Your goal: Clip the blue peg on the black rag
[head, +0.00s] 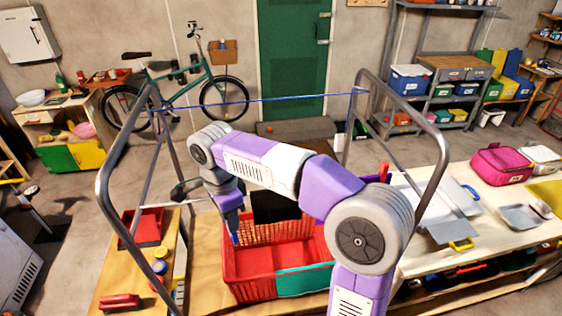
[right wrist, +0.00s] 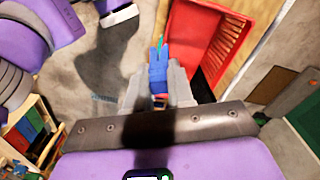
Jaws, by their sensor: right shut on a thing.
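My right gripper (head: 236,236) reaches in from the lower right and points down at the left end of the red basket (head: 250,264). In the right wrist view it is shut on the blue peg (right wrist: 158,72), which sits upright between the fingertips (right wrist: 158,92). Only a small blue part of the peg shows in the head view. The black rag (head: 275,207) shows at the far side of the basket, right of the gripper and apart from it. My arm passes over part of the view there. My left gripper is not in view.
A metal frame (head: 103,200) stands around the basket, with a blue line (head: 260,99) strung across its top. A red tray (head: 146,228) and small yellow and blue items lie left of the basket. A teal cloth (head: 303,281) hangs over the basket's front rim.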

